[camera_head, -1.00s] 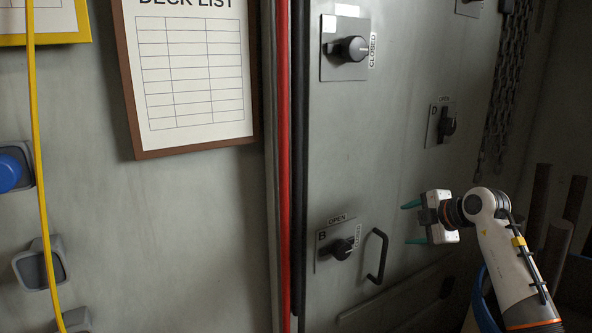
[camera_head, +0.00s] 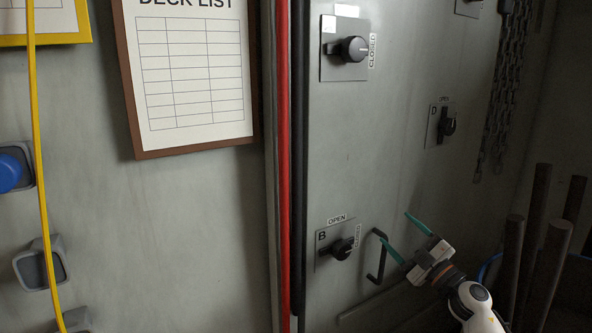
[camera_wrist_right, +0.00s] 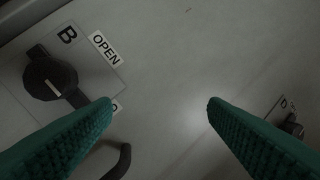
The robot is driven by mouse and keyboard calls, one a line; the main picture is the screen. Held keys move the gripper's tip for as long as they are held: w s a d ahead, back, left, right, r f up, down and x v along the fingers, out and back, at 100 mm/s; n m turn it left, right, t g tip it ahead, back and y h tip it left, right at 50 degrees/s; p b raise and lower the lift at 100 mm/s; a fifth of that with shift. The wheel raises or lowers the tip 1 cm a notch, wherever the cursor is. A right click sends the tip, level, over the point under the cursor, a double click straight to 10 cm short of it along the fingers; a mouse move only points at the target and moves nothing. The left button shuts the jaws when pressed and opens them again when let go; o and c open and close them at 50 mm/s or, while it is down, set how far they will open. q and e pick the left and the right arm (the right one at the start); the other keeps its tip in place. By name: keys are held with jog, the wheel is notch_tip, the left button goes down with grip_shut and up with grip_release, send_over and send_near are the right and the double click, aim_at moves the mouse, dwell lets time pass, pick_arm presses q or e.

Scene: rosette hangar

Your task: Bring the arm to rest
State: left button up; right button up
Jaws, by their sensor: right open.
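My right gripper (camera_head: 399,233) is at the lower right of the head view, with its two green fingers apart and nothing between them. It points up and to the left, in front of the grey wall panel. One finger overlaps the area beside the black handle (camera_head: 377,262). In the right wrist view the green fingers (camera_wrist_right: 158,103) are spread wide, with bare panel between them. Knob B (camera_head: 342,248) is left of the gripper, and it also shows in the wrist view (camera_wrist_right: 48,82). My left gripper is not in view.
Knob D (camera_head: 447,127) is above the gripper. Another knob (camera_head: 353,48) beside a CLOSED label is higher up. Chains (camera_head: 501,90) hang at upper right. Dark upright posts (camera_head: 527,250) stand right of my arm. A red pipe (camera_head: 284,160) and black pipe run down the middle.

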jog(key=w+d+f+m+h, duration=0.2)
jog(key=d+m+h, duration=0.3)
jog(key=m+h, duration=0.15)
jog(key=w+d+f+m+h, duration=0.2)
jog(key=d+m+h, duration=0.4)
jog(key=m, duration=0.1)
jog(key=s+a+f+g, duration=0.15)
jog(key=s+f, duration=0.35)
jog(key=f, duration=0.8)
jog(key=s+a+f+g, duration=0.1)
jog(key=s+f+g, duration=0.35)
jog(key=f, duration=0.85)
jog(key=s+a+f+g, duration=0.15)
jog(key=s+f, duration=0.55)
jog(key=f, duration=0.7)
jog(key=s+a+f+g, duration=0.3)
jog(key=s+f+g, duration=0.2)
jog(key=s+f, duration=1.3)
jog(key=s+a+f+g, duration=0.1)
jog(key=s+f, duration=0.1)
jog(key=s, duration=0.8)
jog(key=s+a+f+g, duration=0.2)
jog(key=s, duration=0.9)
jog(key=s+a+f+m+g+y, duration=0.1)
jog(key=s+f+g, duration=0.1)
jog(key=s, duration=0.8)
jog(key=shift+s+a+f, duration=0.25)
jog(key=shift+a+f, duration=0.15)
jog(key=shift+f, duration=0.2)
